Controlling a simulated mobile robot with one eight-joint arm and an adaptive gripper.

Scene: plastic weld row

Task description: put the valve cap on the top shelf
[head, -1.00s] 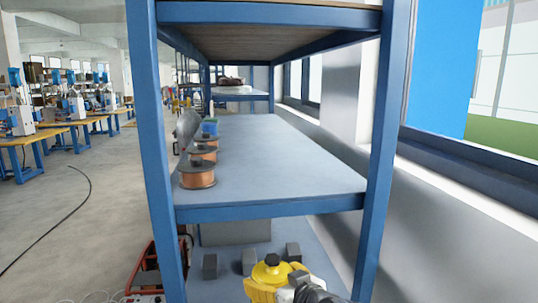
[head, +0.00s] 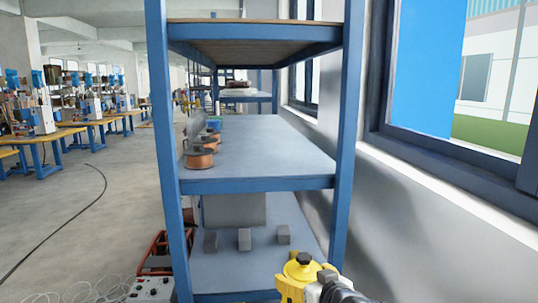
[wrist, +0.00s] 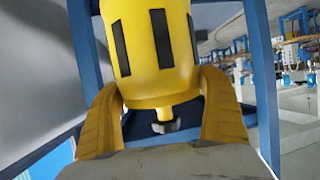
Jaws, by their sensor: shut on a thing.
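The valve cap (head: 300,270) is yellow with a black knob, low in the head view in front of the rack. In the wrist view the yellow body (wrist: 155,60) with dark stripes fills the upper middle, with a thin stem and dark knob below it. My gripper (head: 312,290) is shut on it; its two yellow fingers (wrist: 165,110) press on either side. The top shelf (head: 253,33) is a blue-edged board across the upper part of the blue rack. It is well above the cap, and only a thin strip of its upper face shows.
The middle shelf (head: 257,183) carries copper wire spools (head: 200,158) along its left side. The lower shelf (head: 255,270) holds a grey box (head: 235,209) and small grey blocks (head: 245,239). A window wall is at the right. A red machine (head: 160,255) stands at the lower left.

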